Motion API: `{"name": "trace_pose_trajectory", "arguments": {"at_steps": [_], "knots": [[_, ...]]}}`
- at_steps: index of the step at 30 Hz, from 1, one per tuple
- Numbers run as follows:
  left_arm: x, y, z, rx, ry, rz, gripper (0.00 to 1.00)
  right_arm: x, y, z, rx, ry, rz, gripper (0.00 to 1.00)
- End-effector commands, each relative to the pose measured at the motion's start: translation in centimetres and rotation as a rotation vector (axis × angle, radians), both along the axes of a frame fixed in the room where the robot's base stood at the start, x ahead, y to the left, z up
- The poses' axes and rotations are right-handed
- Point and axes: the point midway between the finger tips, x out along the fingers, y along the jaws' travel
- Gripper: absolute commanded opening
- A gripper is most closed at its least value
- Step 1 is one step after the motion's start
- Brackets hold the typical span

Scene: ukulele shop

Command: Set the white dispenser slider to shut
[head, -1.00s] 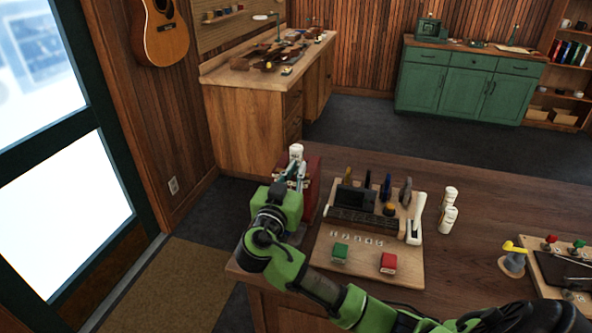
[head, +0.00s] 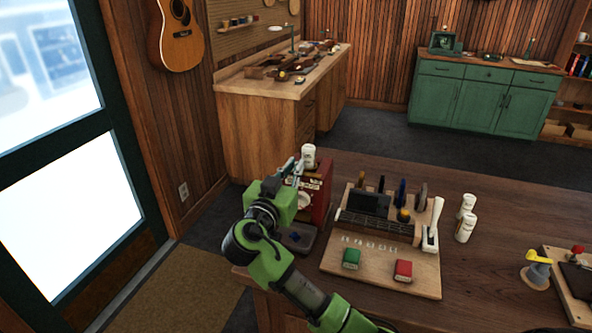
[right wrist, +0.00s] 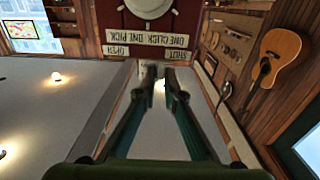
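The red dispenser (head: 320,190) stands at the table's near left corner, with a white cap on top and a white round dial (head: 304,200). In the right wrist view its red front (right wrist: 108,18) appears upside down, with a SHUT label (right wrist: 183,56) on the right and an OPEN label (right wrist: 116,50) on the left. My right gripper (head: 296,165) is at the dispenser's left side; in the right wrist view its fingertips (right wrist: 159,71) are close together beside the labels. A small pale patch shows between the fingers. I cannot make out the slider or whether it is gripped. My left gripper is out of view.
Two white bottles (head: 465,228) and a yellow-topped item (head: 538,258) stand farther right. The table's middle back is clear.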

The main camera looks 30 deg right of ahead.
Motion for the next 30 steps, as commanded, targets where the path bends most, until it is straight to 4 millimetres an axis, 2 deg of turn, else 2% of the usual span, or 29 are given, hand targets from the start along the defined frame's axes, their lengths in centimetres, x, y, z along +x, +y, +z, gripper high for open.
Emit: {"name": "trace_pose_trajectory", "arguments": {"at_steps": [1, 2, 14, 17, 30], "knots": [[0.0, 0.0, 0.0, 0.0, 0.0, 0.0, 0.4, 0.2, 0.2, 0.2, 0.0, -0.004, 0.008, 0.19], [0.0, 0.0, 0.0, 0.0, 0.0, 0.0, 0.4, 0.1, 0.2, 0.2, 0.0, -0.004, 0.008, 0.26], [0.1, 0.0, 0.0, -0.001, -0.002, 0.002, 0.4, -0.1, 0.4, 0.1, 0.001, -0.002, 0.005, 0.26], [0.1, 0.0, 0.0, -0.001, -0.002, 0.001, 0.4, -0.8, 1.3, 0.0, 0.003, 0.0, 0.007, 0.26], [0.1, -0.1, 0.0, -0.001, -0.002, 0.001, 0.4, -6.4, 8.0, 0.0, 0.003, -0.001, 0.007, 0.26]]}}
